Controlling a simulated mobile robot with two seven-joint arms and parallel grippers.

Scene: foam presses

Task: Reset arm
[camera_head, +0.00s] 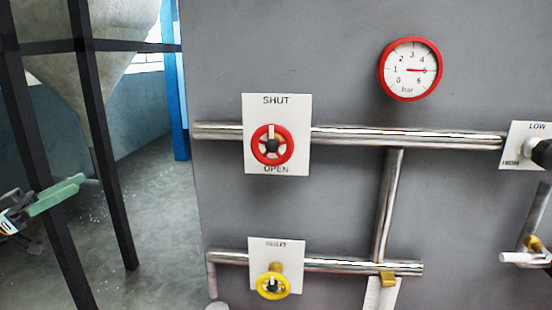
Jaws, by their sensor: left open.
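My left gripper (70,188) is at the left edge of the head view, with its green fingers pointing right and slightly up. It is open, and nothing shows between the fingers. It is out over the floor, well to the left of the grey panel and touching none of the fittings. The rest of my left arm is cut off by the picture edge. My right gripper is not in view.
The grey panel (340,60) carries a red valve wheel (287,147), a yellow valve wheel (262,287), steel pipes (400,136), a red-rimmed gauge (411,55) and a black knob (543,153). A dark-legged hopper (125,30) stands at left.

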